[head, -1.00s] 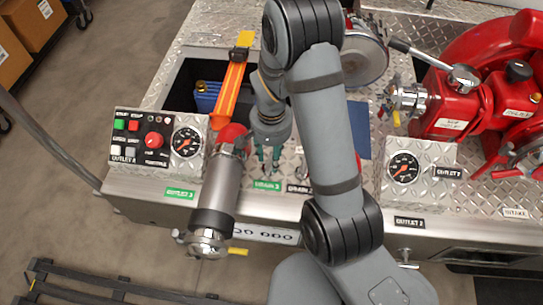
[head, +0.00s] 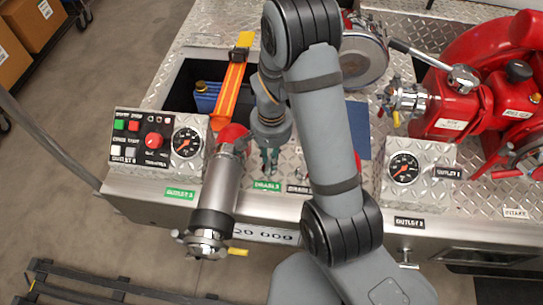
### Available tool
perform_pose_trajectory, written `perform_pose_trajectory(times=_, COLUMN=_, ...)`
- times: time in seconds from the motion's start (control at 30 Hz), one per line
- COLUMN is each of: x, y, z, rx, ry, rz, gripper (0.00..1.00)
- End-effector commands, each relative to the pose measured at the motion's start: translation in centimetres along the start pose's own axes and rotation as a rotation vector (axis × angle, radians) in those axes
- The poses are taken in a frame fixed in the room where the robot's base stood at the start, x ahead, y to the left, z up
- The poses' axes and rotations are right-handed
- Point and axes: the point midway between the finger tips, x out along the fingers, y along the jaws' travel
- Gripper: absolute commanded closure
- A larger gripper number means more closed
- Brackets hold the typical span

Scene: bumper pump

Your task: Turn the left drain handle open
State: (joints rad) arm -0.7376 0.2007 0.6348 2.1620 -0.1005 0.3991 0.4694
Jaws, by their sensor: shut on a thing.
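My gripper (head: 269,160) points down at the metal deck just behind the green drain label (head: 267,186). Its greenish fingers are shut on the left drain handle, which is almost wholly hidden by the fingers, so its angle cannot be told.
A silver outlet pipe (head: 219,187) stands close left of my gripper. The control panel (head: 140,138) and a gauge (head: 187,142) are farther left. An orange bar (head: 230,92) crosses the open bin behind. Red pump parts (head: 465,105) fill the right.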

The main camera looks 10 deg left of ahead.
Motion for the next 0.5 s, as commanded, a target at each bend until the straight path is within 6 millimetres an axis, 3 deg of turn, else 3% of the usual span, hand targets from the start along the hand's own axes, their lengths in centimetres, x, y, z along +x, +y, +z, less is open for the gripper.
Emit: perform_pose_trajectory(times=0.5, x=-0.02, y=-0.07, z=-0.07, rx=-0.099, ry=0.0, rz=0.0, gripper=1.0)
